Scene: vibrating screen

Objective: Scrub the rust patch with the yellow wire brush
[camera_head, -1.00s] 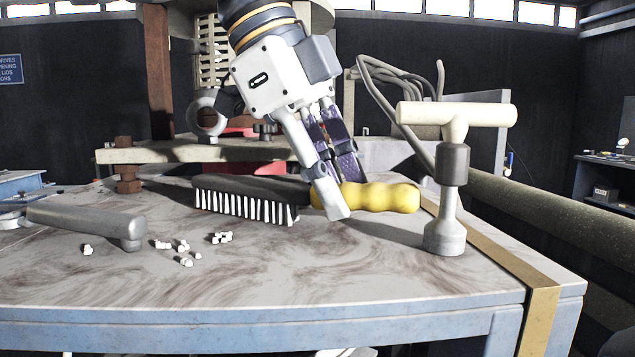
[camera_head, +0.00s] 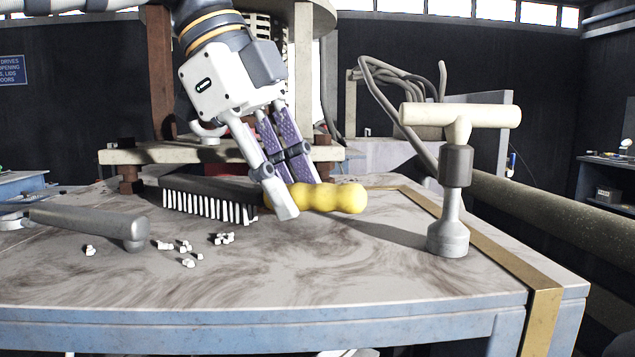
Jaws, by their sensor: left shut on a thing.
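The wire brush has a yellow handle (camera_head: 338,197) and a dark head with pale bristles (camera_head: 205,203) facing down. My left gripper (camera_head: 290,200) is shut on the yellow handle close to the head. The brush lies level, its bristles at or just above the marbled brown-grey tabletop (camera_head: 330,270); I cannot tell if they touch. Brownish smears cover the top, but I cannot make out which of them is the rust patch. My right gripper is not in view.
A T-handled tool (camera_head: 452,175) stands upright to the right of the brush. A grey-handled tool (camera_head: 90,222) lies at the left, with several small white pieces (camera_head: 185,248) beside it. A bolted beam (camera_head: 220,153) stands behind the brush. The front middle of the table is clear.

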